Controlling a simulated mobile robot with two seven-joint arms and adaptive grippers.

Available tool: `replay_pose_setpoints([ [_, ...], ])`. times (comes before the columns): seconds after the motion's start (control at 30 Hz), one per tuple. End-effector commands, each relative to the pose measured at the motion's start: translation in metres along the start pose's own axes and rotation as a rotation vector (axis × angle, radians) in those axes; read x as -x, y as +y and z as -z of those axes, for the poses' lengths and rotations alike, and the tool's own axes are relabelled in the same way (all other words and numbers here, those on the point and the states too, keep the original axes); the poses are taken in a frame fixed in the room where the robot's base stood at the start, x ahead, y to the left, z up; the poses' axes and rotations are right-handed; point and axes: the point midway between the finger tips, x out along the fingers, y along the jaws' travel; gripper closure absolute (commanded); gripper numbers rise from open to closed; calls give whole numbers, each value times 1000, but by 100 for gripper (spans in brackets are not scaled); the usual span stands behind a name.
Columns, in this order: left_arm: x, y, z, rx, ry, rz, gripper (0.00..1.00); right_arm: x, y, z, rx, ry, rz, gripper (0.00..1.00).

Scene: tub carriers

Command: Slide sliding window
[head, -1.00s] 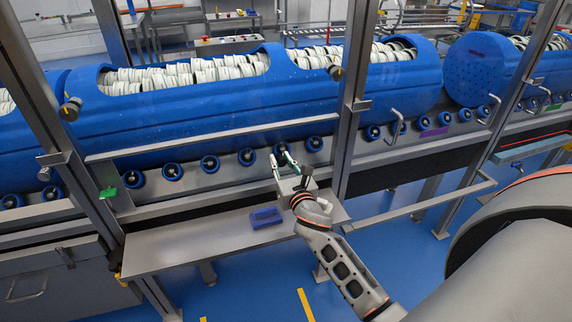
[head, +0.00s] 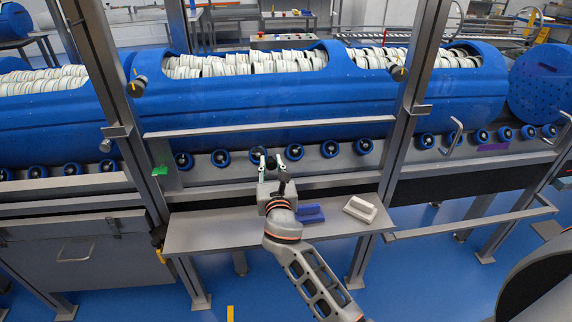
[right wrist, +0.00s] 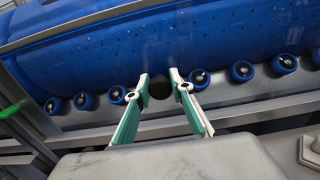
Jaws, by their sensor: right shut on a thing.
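The sliding window's clear pane is hard to make out; a grey horizontal rail (head: 265,128) crosses the opening between two metal posts in the head view. My right gripper (head: 270,164) is in front of this opening, below the rail. In the right wrist view my right gripper (right wrist: 161,88) has its pale green-and-white fingers on either side of a small dark round knob (right wrist: 160,90) and is shut on it. Whether the knob is fixed to the window cannot be told. My left gripper is not in view.
A blue perforated drum (head: 250,95) filled with pale discs lies behind, over a row of blue rollers (head: 220,158). A steel shelf (head: 215,232) below my right arm bears a blue block (head: 310,214) and a white block (head: 360,208). Metal posts (head: 410,110) stand either side.

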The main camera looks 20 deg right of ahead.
Motion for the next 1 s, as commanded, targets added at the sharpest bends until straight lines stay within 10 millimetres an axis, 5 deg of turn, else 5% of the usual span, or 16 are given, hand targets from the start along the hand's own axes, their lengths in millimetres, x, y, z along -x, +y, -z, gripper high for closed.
replay_pose_setpoints([
  [0.47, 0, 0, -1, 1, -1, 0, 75, 0, 10, -2, -3, -2, -5, 100],
  [0.5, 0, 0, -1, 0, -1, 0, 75, 0, 10, -2, -3, -2, -6, 70],
  [0.53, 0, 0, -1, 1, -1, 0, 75, 0, 10, -2, -3, -2, -6, 62],
  [1.0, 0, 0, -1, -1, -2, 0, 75, 8, 8, 0, 0, 0, -1, 61],
])
